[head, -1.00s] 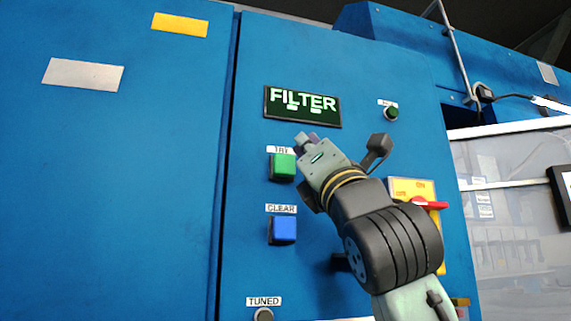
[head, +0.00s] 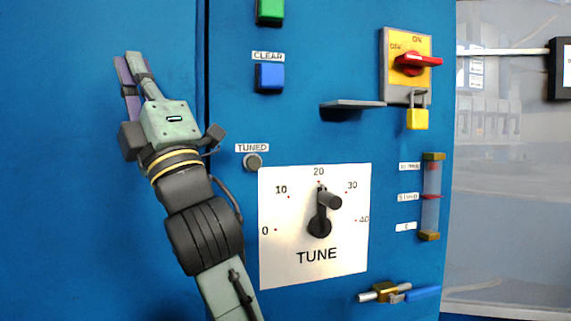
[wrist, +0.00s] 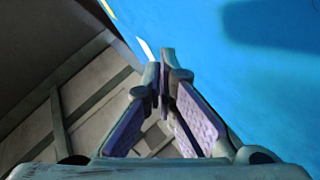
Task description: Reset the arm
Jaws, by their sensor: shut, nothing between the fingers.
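My gripper (head: 130,75) points up in front of the plain blue panel at the left of the head view, left of the seam and apart from the controls. Its fingers are together and hold nothing. In the wrist view the two purple-padded fingers (wrist: 160,85) meet at their tips, with blue panel to the right and a grey beamed surface to the left. My arm runs down to the bottom edge, left of the TUNE dial.
The TUNE dial (head: 320,226) has its pointer near 20.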

